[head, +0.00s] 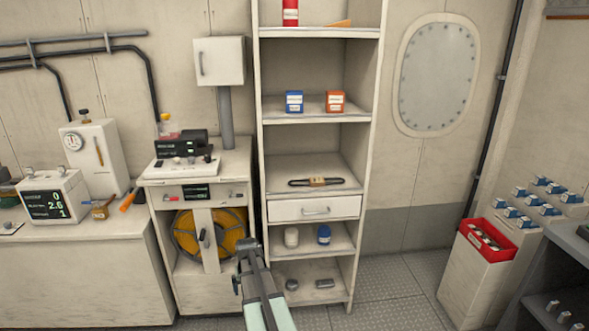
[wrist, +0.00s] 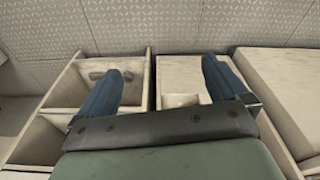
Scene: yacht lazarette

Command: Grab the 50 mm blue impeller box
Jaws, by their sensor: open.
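A small blue box (head: 294,102) with a white label stands upright on the second shelf from the top of the shelf unit. Its size marking is too small to read. An orange box (head: 334,101) stands just to its right, with a gap between them. My gripper (head: 246,246) is low in front of the unit's left side, well below and apart from the blue box. In the wrist view my gripper (wrist: 162,84) shows its two dark blue fingers spread wide, with nothing held. The blue box does not show in the wrist view.
The shelf unit (head: 368,100) has upright side walls. Below are a strap (head: 316,182), a closed drawer (head: 314,208), a white jar (head: 291,237) and a blue jar (head: 324,235). A cabinet with a yellow reel (head: 185,235) stands left. The floor right of the unit is clear.

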